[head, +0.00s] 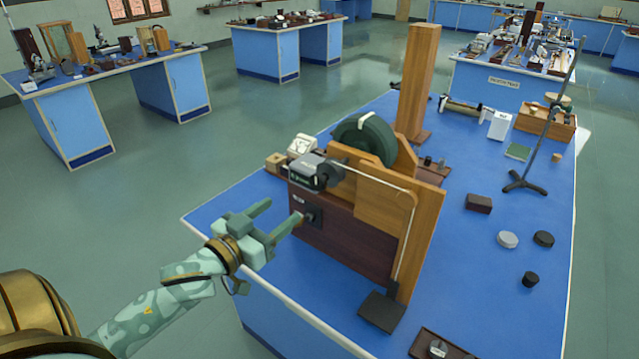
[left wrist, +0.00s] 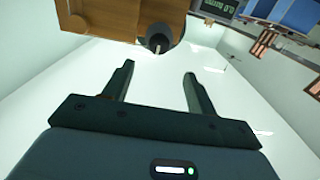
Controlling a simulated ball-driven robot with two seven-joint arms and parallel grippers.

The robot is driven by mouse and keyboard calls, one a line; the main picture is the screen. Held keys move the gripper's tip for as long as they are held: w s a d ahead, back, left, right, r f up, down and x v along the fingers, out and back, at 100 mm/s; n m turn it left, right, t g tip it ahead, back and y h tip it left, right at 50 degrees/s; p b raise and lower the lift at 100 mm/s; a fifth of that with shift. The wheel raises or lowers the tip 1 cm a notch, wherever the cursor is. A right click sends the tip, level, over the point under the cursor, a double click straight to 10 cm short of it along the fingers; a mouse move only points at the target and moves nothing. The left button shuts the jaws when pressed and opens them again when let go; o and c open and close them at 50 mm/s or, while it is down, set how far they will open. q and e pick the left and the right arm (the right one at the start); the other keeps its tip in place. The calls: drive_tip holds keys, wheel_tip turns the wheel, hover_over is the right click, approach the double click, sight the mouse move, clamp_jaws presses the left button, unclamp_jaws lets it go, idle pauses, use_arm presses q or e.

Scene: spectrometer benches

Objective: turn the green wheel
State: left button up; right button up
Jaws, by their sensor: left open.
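The green wheel (head: 365,138) is a dark green disc standing upright in a wooden frame (head: 418,232) on the blue bench. The frame and a grey device hide part of it. My left gripper (head: 284,211) is open and empty, in front of and left of the apparatus, by the dark red-brown panel (head: 345,238). It is apart from the wheel. In the left wrist view both fingers of the left gripper (left wrist: 160,70) are spread, with nothing between them. A dark round part (left wrist: 158,38) lies beyond the fingertips. I cannot identify the wheel there. My right gripper is not in view.
A grey device with a dark cylinder (head: 308,171) sits at the panel's top left. A tall wooden post (head: 416,85) stands behind the wheel. A dark square plate (head: 382,311) is at the frame's foot. A stand (head: 525,182) and small blocks are to the right.

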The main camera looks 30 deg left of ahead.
sight(316, 184)
use_arm(q)
drive_tip(key=w, duration=0.4)
drive_tip(key=w+d, duration=0.1)
drive_tip(key=w, duration=0.4)
drive_tip(key=w+b, duration=0.1)
drive_tip(key=w, duration=0.3)
drive_tip(key=shift+w+d, duration=0.15)
clamp_jaws()
